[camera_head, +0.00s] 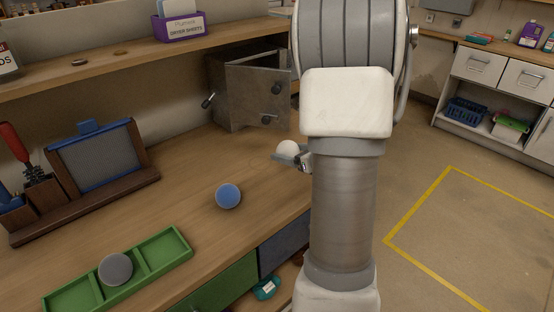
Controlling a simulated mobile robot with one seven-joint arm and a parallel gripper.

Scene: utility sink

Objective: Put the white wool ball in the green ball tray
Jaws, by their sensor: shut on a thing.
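The white wool ball (288,148) is held in my gripper (291,155), above the right part of the wooden counter. My arm hides part of the gripper, so only a finger and a bit of the jaw show beside the ball. The green ball tray (165,249) lies at the lower left of the counter, well apart from the gripper. A grey ball (115,269) sits in its middle compartment. The compartments on either side look empty.
A blue ball (228,196) rests on the counter between the tray and my gripper. A metal box with black knobs (250,90) stands behind the gripper. A wooden rack with a dark panel (95,165) and a red-handled tool (17,147) stand at the left.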

